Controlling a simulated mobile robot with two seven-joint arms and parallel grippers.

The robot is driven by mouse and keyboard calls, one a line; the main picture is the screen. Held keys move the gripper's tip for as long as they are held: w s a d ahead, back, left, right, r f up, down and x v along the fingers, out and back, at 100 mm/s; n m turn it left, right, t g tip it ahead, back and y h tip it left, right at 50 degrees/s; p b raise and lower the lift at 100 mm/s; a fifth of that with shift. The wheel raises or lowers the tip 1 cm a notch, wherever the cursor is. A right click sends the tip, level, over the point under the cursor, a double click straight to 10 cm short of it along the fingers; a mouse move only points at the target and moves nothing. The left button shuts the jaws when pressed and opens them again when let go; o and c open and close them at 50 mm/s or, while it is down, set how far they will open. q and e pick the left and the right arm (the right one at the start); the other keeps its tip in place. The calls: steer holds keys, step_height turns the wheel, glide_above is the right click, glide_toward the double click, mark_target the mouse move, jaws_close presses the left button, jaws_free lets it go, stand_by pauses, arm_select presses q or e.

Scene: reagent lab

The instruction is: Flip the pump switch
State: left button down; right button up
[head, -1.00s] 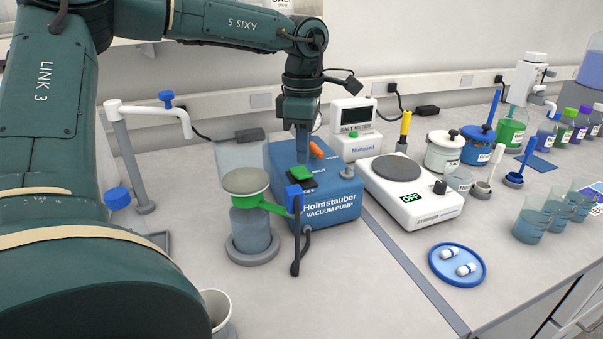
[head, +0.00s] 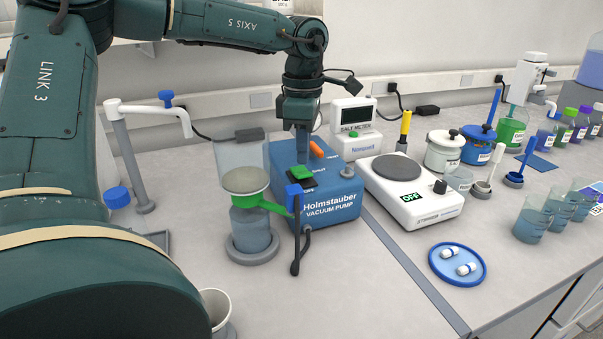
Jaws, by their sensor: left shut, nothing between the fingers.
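The blue vacuum pump (head: 335,207) stands on the bench in the middle of the head view. A green switch (head: 301,173) sits in a dark plate on its top, and an orange part (head: 316,149) is behind it. My left gripper (head: 302,162) points down over the pump with its fingers shut and nothing between them. Its tips are at the far edge of the green switch; I cannot tell whether they touch it. My right gripper is not in view.
A filter flask (head: 251,232) with a green funnel collar and a blue valve (head: 294,190) stand close in front of the pump.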

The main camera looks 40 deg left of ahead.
mark_target(303, 173)
arm_select(q)
steer(key=shift+f+b, duration=0.9)
steer(key=shift+f, duration=0.45)
stand_by(0.3)
steer(key=shift+r, duration=0.1)
steer(key=shift+r+p, duration=2.75)
steer(key=shift+r, duration=0.8)
steer(key=shift+f, duration=0.1)
